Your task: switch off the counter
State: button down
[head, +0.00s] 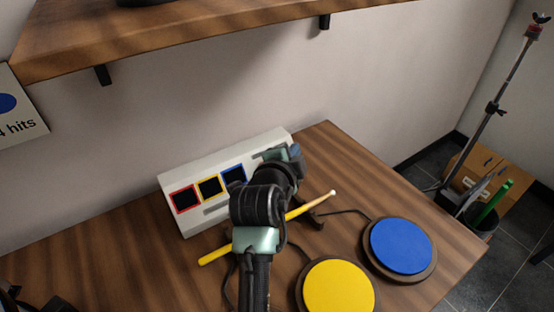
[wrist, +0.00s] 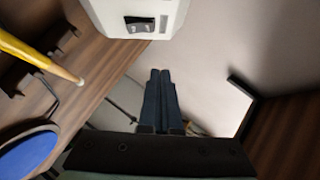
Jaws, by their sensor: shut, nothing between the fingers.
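The counter (head: 180,216) is a long white box on the table with dark display windows framed in red, yellow and blue. My arm hides its right part in the head view. In the wrist view the counter's end (wrist: 105,12) fills the top, with a black rocker switch (wrist: 140,24) on it. I cannot tell which way the rocker is tipped. My gripper (wrist: 160,72) is shut and empty, its fingertips appearing just below the switch in that view and seemingly apart from the counter. In the head view my gripper's fingertips are hard to make out.
A yellow stick (head: 217,255) lies across the table in front of the counter. A blue pad (head: 401,246) and a yellow pad (head: 338,287) sit at the right and front, with cables. A wooden shelf (head: 200,35) overhangs the back. Wall space right of the counter is clear.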

jog(key=p+v, duration=0.1)
jog(key=v, duration=0.7)
jog(key=shift+a+r, duration=0.4)
jog(key=shift+a, duration=0.1)
jog(key=shift+s, duration=0.1)
